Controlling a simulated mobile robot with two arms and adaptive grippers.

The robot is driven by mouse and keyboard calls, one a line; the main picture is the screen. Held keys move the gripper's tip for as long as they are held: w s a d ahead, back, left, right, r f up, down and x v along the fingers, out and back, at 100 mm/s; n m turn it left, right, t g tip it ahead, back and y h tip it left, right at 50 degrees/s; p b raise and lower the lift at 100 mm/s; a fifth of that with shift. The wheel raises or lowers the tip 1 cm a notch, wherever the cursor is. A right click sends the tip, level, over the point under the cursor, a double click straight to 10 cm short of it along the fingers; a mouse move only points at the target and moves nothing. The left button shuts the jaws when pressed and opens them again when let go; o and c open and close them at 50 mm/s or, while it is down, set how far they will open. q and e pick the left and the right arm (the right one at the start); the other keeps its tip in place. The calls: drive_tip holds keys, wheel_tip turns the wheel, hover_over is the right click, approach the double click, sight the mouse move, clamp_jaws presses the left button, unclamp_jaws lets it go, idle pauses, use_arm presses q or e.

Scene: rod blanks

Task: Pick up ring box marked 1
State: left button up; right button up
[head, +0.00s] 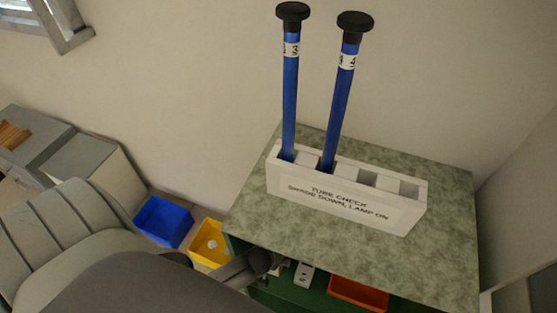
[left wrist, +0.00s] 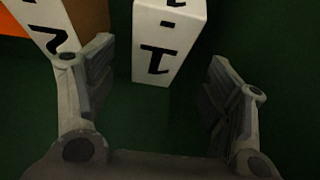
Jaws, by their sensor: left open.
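The ring box marked 1 (left wrist: 163,45) is a white block in the left wrist view, at top centre, with a black 1 and a short dash on its face. My left gripper (left wrist: 159,62) is open, its fingers to either side of the box with gaps; they do not appear to touch it. A second box marked 2 (left wrist: 48,22), with a brown side, stands left of it, close to the left finger. In the head view, small white boxes (head: 303,275) show under the table top beside my left arm; I cannot tell which is marked 1. My right gripper is not in view.
A white rack (head: 345,203) holding two blue rods (head: 290,95) stands on the green table top (head: 447,225). An orange tray (head: 358,293) is on the green shelf below. Yellow (head: 209,243) and blue (head: 163,221) bins sit left of the table.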

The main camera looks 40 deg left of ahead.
use_arm(q)
drive_tip(key=shift+b+x, duration=0.55)
drive_tip(key=shift+x, duration=2.45)
drive_tip(key=shift+d, duration=0.15)
drive_tip(key=shift+f, duration=0.25)
drive_tip(key=shift+c, duration=0.3)
drive_tip(key=c, duration=1.1)
